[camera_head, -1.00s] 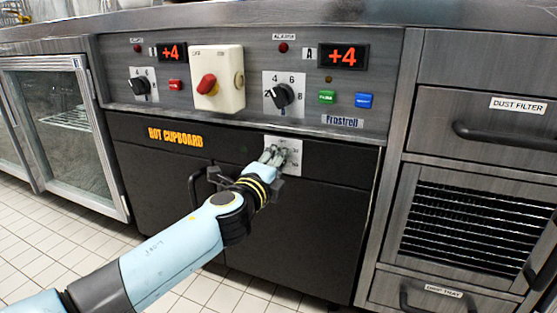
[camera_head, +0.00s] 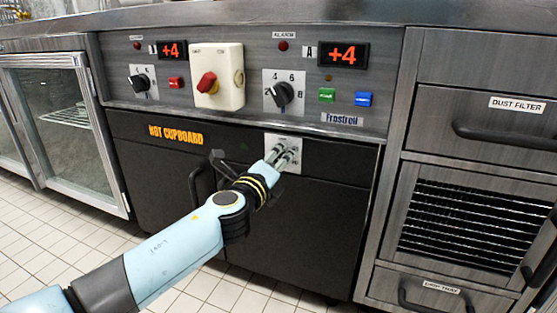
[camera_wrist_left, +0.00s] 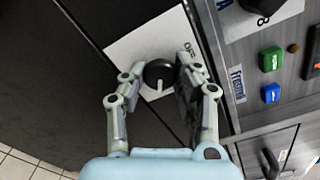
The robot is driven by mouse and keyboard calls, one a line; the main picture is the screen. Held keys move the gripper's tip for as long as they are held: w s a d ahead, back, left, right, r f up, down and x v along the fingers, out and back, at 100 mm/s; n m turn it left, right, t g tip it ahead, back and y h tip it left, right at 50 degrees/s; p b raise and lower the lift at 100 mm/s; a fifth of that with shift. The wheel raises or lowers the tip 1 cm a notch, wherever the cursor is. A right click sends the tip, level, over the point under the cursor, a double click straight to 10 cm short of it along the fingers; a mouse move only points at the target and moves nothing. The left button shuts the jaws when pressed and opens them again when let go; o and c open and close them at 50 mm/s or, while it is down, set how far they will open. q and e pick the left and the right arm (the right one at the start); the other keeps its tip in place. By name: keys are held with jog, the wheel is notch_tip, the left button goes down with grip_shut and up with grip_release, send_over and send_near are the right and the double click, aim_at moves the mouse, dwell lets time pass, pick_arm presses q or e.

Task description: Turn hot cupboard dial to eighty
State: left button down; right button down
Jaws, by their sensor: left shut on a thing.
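The hot cupboard dial (camera_wrist_left: 158,77) is a round black knob with a white pointer line, on a white plate (camera_wrist_left: 135,45) in the left wrist view. In the head view the plate (camera_head: 293,141) sits on the black cupboard front, right of the orange HOT CUPBOARD lettering (camera_head: 175,135), and the fingers hide the knob. My left gripper (camera_head: 284,156) is shut on the knob, one finger on either side, as the left wrist view (camera_wrist_left: 160,70) shows. Most scale marks are hidden or too small to read. My right gripper is not in view.
Above is a steel panel with a black knob (camera_head: 282,95), a red switch on a cream box (camera_head: 217,78), green (camera_head: 327,95) and blue (camera_head: 363,99) buttons. A dark door handle (camera_head: 199,187) stands out left of my wrist. Drawers are at right.

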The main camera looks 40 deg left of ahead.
pick_arm(q)
jog(key=shift+f, duration=0.1)
jog(key=c, duration=1)
grip_release()
jog(key=shift+s, duration=0.1)
jog(key=v, duration=1.2)
jog(key=shift+d, duration=0.1)
